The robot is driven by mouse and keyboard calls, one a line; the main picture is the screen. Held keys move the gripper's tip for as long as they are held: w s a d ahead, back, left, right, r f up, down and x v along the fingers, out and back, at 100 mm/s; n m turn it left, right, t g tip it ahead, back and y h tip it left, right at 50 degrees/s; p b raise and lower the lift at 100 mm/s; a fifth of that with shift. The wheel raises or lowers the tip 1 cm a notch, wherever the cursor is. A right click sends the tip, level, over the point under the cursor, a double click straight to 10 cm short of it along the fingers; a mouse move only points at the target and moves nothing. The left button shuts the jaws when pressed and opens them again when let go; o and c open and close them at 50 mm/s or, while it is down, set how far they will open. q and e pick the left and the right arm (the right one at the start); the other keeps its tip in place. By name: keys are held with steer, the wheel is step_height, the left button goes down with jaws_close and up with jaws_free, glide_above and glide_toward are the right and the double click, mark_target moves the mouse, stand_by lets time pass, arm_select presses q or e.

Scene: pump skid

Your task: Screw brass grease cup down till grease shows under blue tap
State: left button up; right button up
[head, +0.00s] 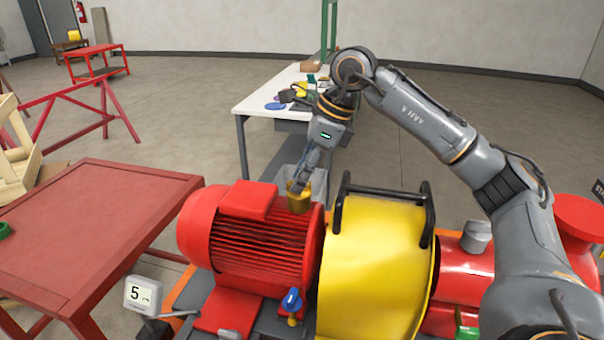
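The brass grease cup (299,203) is at the upper right end of the red finned motor (262,246), close to the yellow guard. My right gripper (301,186) reaches down onto the cup from above, and its fingers appear closed around the cup's top. The fingers hide part of the cup, and I cannot see its thread or seat. The blue tap (292,299) sits low in front of the motor on a small brass fitting. No grease can be made out under it at this size. My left gripper is not in view.
A yellow guard (372,272) with black handles stands right of the motor. A small display (143,295) reading 5 is at the lower left. A red table (85,235) is at left, mostly bare. A white bench (268,98) with loose items stands behind.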

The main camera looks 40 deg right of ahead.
steer(key=shift+d+r, duration=0.1)
steer(key=shift+r, duration=0.1)
steer(key=v, duration=1.1)
steer(key=shift+r, duration=0.25)
steer(key=shift+s+f, duration=0.1)
steer(key=shift+s, duration=0.05)
stand_by(0.8)
